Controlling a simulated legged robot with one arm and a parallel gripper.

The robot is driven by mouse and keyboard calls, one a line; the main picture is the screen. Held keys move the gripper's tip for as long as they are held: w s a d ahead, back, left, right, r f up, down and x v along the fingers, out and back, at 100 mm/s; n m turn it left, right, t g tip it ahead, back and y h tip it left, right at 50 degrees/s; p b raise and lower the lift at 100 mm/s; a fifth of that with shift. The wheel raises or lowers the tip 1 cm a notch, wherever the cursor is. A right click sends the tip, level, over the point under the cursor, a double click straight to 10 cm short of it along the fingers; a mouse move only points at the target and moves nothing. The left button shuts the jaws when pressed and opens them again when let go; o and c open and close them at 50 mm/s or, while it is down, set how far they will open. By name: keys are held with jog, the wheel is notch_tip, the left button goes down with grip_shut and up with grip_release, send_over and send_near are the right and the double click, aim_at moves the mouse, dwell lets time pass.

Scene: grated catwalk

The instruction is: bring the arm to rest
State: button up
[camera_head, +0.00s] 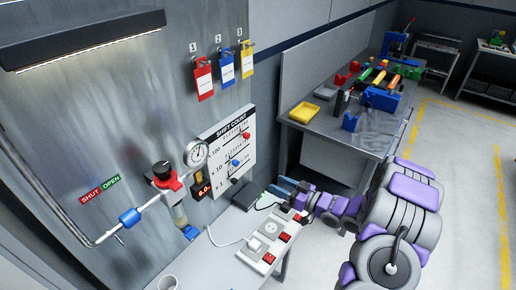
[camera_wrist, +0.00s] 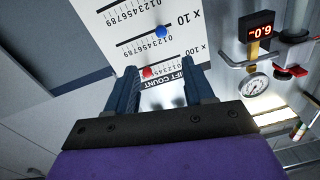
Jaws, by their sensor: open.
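My gripper (camera_head: 284,187) is at the end of my purple and grey arm, low over the small shelf in the head view. In the wrist view my gripper (camera_wrist: 160,82) shows two dark blue fingers spread apart with nothing between them. The white SHIFT COUNT board (camera_head: 228,150) is on the wall, left of and above the gripper in the head view. In the wrist view the board (camera_wrist: 190,25) appears upside down beyond the fingers, with a blue bead (camera_wrist: 160,31) and a red bead (camera_wrist: 147,72). I cannot tell the exact gap to the board.
A gauge (camera_head: 196,153) and pipe are on the wall. A cluttered workbench (camera_head: 345,135) stands behind the arm. Floor is clear at right.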

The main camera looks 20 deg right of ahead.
jog(key=w+d+r+m+g+h+b, duration=0.1)
jog(key=w+d+r+g+h+b, duration=0.2)
jog(key=h, duration=0.6)
jog(key=s+d+r+m+g+h, duration=0.1)
jog(key=s+m+g+h, duration=0.1)
jog(key=s+h, duration=0.1)
jog(key=s+a+r+m+g, duration=0.1)
jog(key=s+a+g, duration=0.2)
jog(key=s, duration=1)
jog(key=s+a+r+m+g+b, duration=0.1)
jog(key=s+a+g, duration=0.3)
jog(key=s+a, duration=0.4)
jog(key=s+a+r+g+b, duration=0.1)
jog(key=s+a, duration=0.4)
jog(key=s, duration=1.3)
jog(key=r+g, duration=0.1)
jog(key=g, duration=0.1)
jog(key=shift+s+a+r+m+g+y, duration=0.25)
jog(key=shift+a+m+g+y, duration=0.05)
jog(key=shift+a+m+g, duration=0.1)
